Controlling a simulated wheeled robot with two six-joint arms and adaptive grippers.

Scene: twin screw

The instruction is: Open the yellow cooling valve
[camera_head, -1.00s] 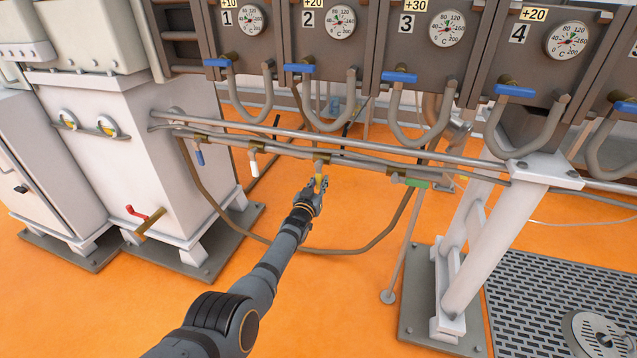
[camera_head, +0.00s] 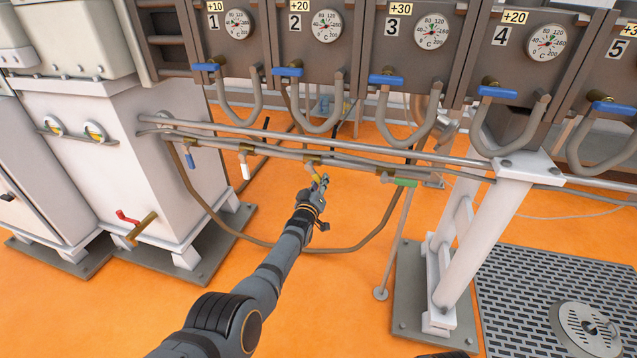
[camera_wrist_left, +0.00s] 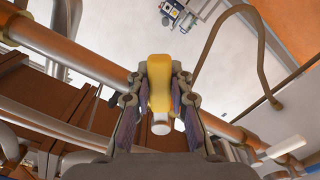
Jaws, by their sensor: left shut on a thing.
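The yellow cooling valve handle (camera_head: 316,179) hangs from a brass fitting on the lower pipe, below the panel between gauges 2 and 3. It tilts down and to the right. My left gripper (camera_head: 322,183) is at the handle, its arm reaching up from the bottom of the head view. In the left wrist view the yellow handle (camera_wrist_left: 159,75) sits between the two fingers of the gripper (camera_wrist_left: 159,98), which are shut on it. The fingers partly hide the handle in the head view.
On the same pipe hang a blue handle (camera_head: 190,160), a white handle (camera_head: 245,170) and a green handle (camera_head: 405,183). A curved hose (camera_head: 345,249) loops below. A white support post (camera_head: 485,235) stands to the right. Orange floor around my arm is open.

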